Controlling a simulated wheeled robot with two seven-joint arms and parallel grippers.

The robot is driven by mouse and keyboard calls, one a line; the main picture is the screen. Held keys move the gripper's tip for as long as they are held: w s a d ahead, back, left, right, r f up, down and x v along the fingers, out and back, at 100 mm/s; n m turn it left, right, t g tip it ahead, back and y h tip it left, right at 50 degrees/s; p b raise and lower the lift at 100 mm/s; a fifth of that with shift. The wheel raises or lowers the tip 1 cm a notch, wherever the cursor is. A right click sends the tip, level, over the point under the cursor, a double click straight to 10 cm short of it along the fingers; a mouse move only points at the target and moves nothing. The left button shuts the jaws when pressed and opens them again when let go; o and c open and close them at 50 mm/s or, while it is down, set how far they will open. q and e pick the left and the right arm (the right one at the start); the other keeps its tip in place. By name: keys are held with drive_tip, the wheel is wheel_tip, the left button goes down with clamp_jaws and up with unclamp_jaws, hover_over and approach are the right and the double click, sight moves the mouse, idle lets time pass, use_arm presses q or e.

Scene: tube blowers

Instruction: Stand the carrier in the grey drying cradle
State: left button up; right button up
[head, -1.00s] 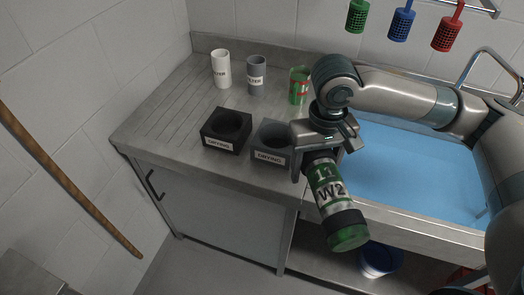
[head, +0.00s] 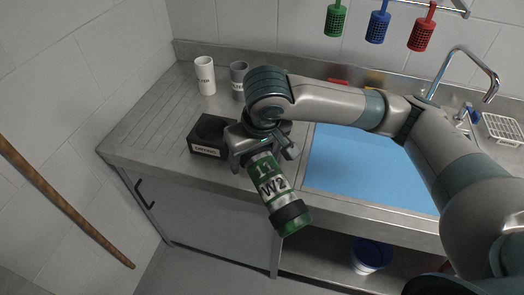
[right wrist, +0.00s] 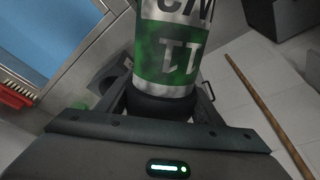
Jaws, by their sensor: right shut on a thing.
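The carrier (head: 270,182) is a cylinder with green and white bands, marked 11 and W2, with a black collar and a green end. My right gripper (head: 264,153) is shut on it and holds it tilted, in front of the counter edge in the head view. The carrier (right wrist: 168,45) also stands up between the fingers (right wrist: 162,104) in the right wrist view. My left gripper is not in view.
A white cup (head: 205,76) and a grey cup (head: 238,80) stand at the counter's back. The blue-filled sink (head: 370,165) lies right of the gripper. Green, blue and red baskets hang above. The ribbed counter (head: 150,120) is bare at left.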

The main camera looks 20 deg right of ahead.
drive_tip(key=w+a+r+n+t+y+p, duration=0.1)
drive_tip(key=w+a+r+n+t+y, duration=0.15)
drive_tip(key=w+r, duration=0.2)
drive_tip(key=w+a+r+n+t+y+p, duration=0.1)
drive_tip(key=w+a+r+n+t+y, duration=0.15)
drive_tip(key=w+t, duration=0.2)
drive_tip(key=w+d+r+m+t+y+p, duration=0.1)
drive_tip(key=w+d+r+m+t+y, duration=0.1)
drive_tip(key=w+d+r+t, duration=0.4)
drive_tip(key=shift+w+d+r+p, duration=0.3)
drive_tip(key=shift+w+d+r, duration=0.45)
drive_tip(key=shift+d, duration=1.45)
drive_tip(key=shift+s+r, duration=0.15)
drive_tip(key=shift+s, duration=0.05)
wheel_tip(320, 180, down, 6)
drive_tip(key=p, duration=0.1)
drive_tip(key=shift+p, duration=0.3)
drive_tip(key=shift+f, duration=0.2)
